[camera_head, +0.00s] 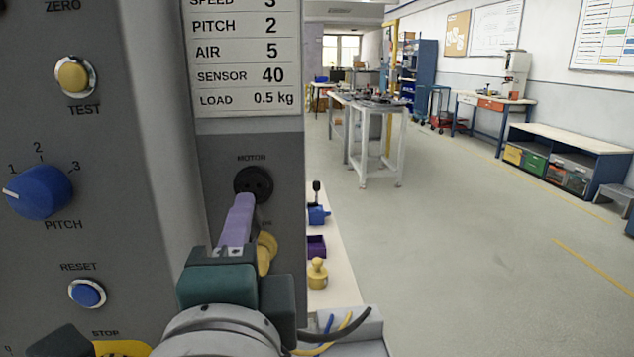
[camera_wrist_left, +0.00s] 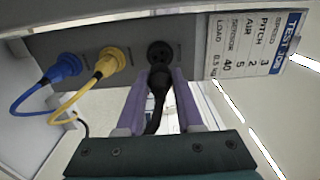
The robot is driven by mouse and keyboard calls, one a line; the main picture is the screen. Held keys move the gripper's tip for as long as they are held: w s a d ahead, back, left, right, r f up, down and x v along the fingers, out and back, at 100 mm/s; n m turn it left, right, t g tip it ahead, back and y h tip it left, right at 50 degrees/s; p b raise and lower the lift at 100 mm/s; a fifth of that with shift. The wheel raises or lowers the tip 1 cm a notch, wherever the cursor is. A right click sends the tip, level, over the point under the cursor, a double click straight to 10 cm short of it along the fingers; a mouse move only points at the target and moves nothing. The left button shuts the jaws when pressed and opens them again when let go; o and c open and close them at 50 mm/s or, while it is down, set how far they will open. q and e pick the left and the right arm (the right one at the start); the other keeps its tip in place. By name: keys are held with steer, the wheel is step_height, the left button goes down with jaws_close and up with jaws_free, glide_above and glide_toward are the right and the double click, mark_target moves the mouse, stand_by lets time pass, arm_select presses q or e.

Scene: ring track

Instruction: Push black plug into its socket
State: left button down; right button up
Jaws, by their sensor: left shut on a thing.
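The black plug (camera_wrist_left: 159,84) is between the purple fingers of my left gripper (camera_wrist_left: 160,76) in the left wrist view, its black cable trailing down. Its front end overlaps the lower edge of the round black socket (camera_wrist_left: 158,52); I cannot tell whether it touches or has entered. In the head view the socket (camera_head: 253,183) sits under the word MOTOR on the grey panel. My left gripper (camera_head: 242,202) is shut on the plug just below the socket there, its finger hiding the plug. My right gripper is not in view.
A yellow plug (camera_wrist_left: 112,60) and a blue plug (camera_wrist_left: 66,66) sit in the panel beside the black socket. In the head view, a blue pitch knob (camera_head: 40,192) and reset button (camera_head: 87,293) are at left. A narrow bench (camera_head: 340,265) with small parts is at right.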

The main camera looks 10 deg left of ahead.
arm_select(q)
steer(key=shift+w, duration=0.1)
steer(key=shift+b+x, duration=0.55)
steer(key=shift+x, duration=1.75)
stand_by(0.8)
steer(key=shift+w+a+b, duration=0.15)
steer(key=shift+w+b, duration=0.3)
steer(key=shift+w, duration=0.1)
stand_by(0.3)
steer(key=shift+c, duration=2.4)
jaws_free()
